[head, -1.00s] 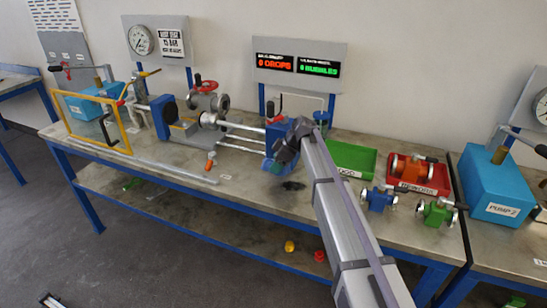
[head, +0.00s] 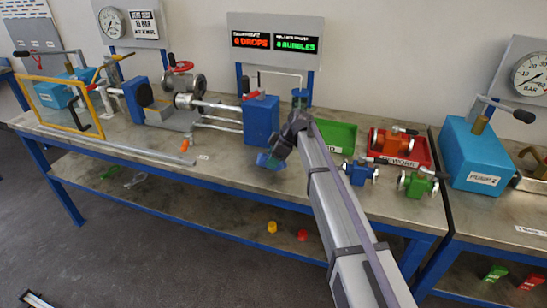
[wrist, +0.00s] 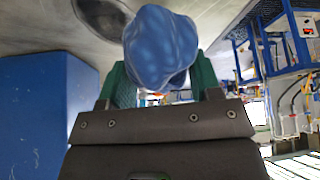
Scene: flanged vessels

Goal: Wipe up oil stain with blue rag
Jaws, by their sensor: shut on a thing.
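The blue rag (wrist: 160,45) is a bunched, lumpy cloth held between the green fingers of my gripper (wrist: 162,75) in the wrist view. The oil stain (wrist: 103,16) shows in the wrist view as a dark rounded patch on the grey bench top, beside the rag and partly cut by the frame edge. In the head view the stain is hidden by the gripper and rag. I cannot tell whether the rag touches the bench.
A tall blue block (head: 261,121) stands close left of my gripper. A green tray (head: 336,137) and a red tray (head: 402,149) with a valve lie right, with blue (head: 361,171) and green (head: 418,185) valves in front. The front bench strip is mostly clear.

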